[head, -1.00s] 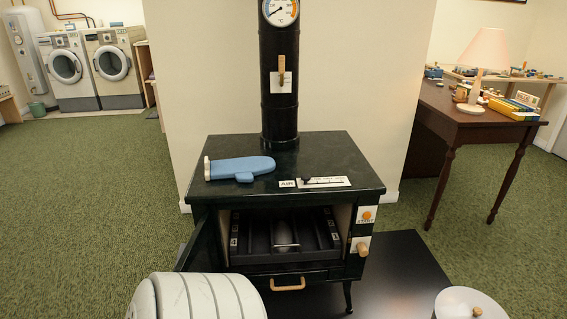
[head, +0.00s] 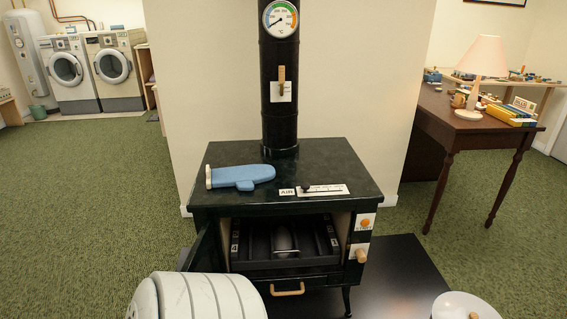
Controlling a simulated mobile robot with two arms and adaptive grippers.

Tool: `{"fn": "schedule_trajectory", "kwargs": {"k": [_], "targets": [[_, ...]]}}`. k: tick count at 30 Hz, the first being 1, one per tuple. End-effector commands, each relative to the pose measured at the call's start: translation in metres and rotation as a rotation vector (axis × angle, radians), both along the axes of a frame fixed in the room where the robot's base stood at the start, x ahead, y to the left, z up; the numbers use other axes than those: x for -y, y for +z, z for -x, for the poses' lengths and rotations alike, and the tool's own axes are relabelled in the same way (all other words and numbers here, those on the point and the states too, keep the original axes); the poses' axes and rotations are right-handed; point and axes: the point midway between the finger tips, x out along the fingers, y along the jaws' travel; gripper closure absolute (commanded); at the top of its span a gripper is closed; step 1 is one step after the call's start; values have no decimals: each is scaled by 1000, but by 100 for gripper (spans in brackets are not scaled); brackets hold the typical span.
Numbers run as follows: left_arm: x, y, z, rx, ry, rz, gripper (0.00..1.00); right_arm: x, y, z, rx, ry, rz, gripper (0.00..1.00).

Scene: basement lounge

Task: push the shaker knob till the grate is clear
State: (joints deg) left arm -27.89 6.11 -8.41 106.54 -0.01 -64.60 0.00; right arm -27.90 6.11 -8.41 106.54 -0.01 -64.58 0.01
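The dark green stove (head: 350,185) stands in the middle of the head view with its firebox door open to the left. Inside is a dark grate (head: 262,250) with slats and a greyish rounded lump (head: 284,243) in its middle; I cannot tell whether that is ash or part of the grate. A wooden knob (head: 361,256) sticks out from a white plate on the stove's right front, below an orange round button (head: 365,223). It is probably the shaker knob; its label is not readable. Neither gripper is in view.
A blue oven mitt (head: 240,177) and an air slider (head: 323,190) are on the stove top. A drawer handle (head: 287,289) is below the firebox. A pale ribbed rounded object (head: 196,297) and a white round lidded object (head: 464,306) stand in front. A wooden desk (head: 455,125) is at right.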

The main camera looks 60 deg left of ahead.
Motion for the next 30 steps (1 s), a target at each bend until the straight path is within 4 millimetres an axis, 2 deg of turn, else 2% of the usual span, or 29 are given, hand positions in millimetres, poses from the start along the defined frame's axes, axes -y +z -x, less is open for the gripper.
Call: {"fn": "schedule_trajectory", "kwargs": {"k": [1,4,30], "targets": [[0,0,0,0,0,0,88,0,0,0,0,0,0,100],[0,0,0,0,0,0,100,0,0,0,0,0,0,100],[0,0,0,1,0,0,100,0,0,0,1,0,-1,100]]}}
